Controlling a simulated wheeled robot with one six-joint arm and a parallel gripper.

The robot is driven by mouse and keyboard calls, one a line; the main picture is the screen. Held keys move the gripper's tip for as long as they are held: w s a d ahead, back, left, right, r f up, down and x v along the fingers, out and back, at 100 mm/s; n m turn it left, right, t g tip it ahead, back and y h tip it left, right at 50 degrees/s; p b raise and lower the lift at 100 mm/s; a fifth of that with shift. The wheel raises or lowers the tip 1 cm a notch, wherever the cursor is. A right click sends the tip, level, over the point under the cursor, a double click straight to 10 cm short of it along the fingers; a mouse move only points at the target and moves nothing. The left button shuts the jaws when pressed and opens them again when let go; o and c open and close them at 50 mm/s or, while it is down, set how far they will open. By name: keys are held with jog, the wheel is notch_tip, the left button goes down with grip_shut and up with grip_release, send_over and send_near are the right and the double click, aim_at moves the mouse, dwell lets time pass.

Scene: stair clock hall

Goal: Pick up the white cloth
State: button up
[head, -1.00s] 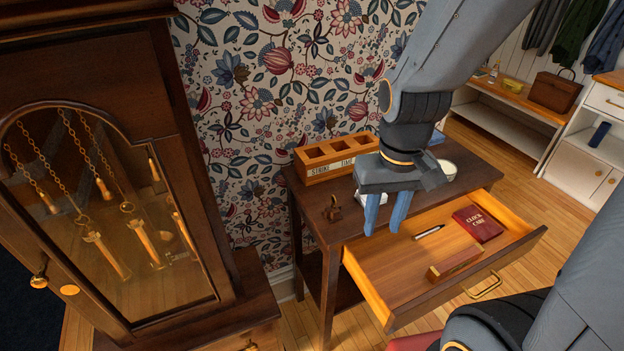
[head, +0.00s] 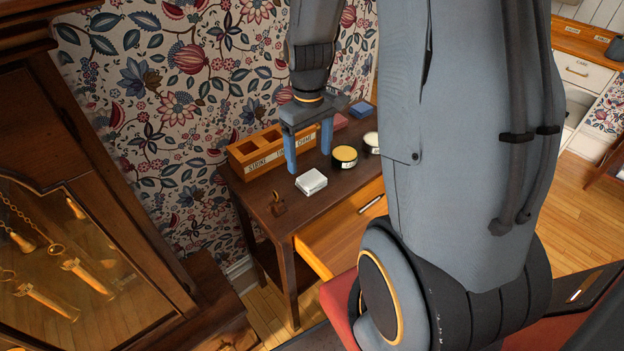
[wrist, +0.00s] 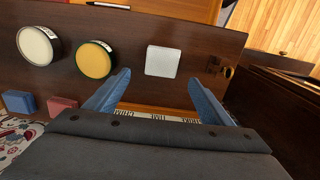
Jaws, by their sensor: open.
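The white cloth (head: 311,182) is a small, folded-looking square lying flat on the dark wooden side table (head: 262,208). It also shows in the wrist view (wrist: 163,61), ahead of the fingertips and roughly between their lines. My gripper (head: 309,172) is open and empty, with blue fingers pointing down above the table's back part, by the compartment box. In the wrist view my gripper (wrist: 162,88) has its two fingers spread apart. The cloth is not between the fingers and looks apart from them.
A wooden compartment box (head: 262,166) stands at the table's back. A yellow-topped tin (head: 345,156) and a white-topped tin (head: 371,142) stand right of the cloth. A small brass-brown item (head: 278,203) is left of it. The open drawer (head: 335,240) juts out in front. A clock case (head: 60,240) is at left.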

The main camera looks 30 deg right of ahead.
aim_at(309, 176)
jog(key=shift+s+a+f+p, duration=0.1)
jog(key=shift+f+p, duration=0.25)
jog(key=shift+f, duration=1.25)
jog(key=shift+a+f+p, duration=0.1)
jog(key=shift+f+p, duration=0.25)
jog(key=shift+f, duration=1.2)
jog(key=c, duration=1.1)
